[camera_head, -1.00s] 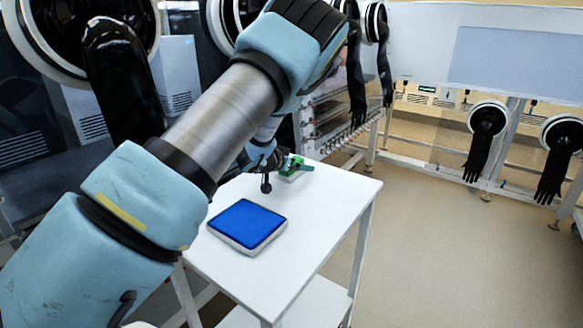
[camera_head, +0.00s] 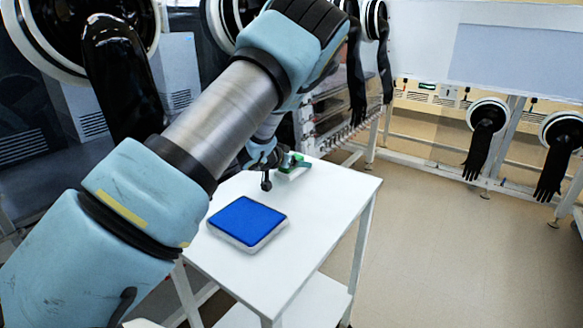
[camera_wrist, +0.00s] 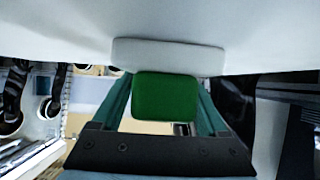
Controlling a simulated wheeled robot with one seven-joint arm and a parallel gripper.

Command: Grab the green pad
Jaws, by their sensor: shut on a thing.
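The green pad (camera_wrist: 165,97) shows as a green square in the middle of the wrist view, with a pale grey-white block (camera_wrist: 168,56) right behind it. My gripper (camera_wrist: 166,90) has its two teal fingers on either side of the pad and is shut on it. In the head view the green pad (camera_head: 292,166) is a small green patch near the far edge of the white table (camera_head: 315,222). My gripper (camera_head: 285,163) partly hides it there. I cannot tell whether the pad is clear of the tabletop.
A blue pad (camera_head: 246,221) on a white base lies on the near part of the table. The table's right side is bare. Glovebox panels with black gloves (camera_head: 480,150) stand at the right and back. Open floor (camera_head: 430,250) lies right of the table.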

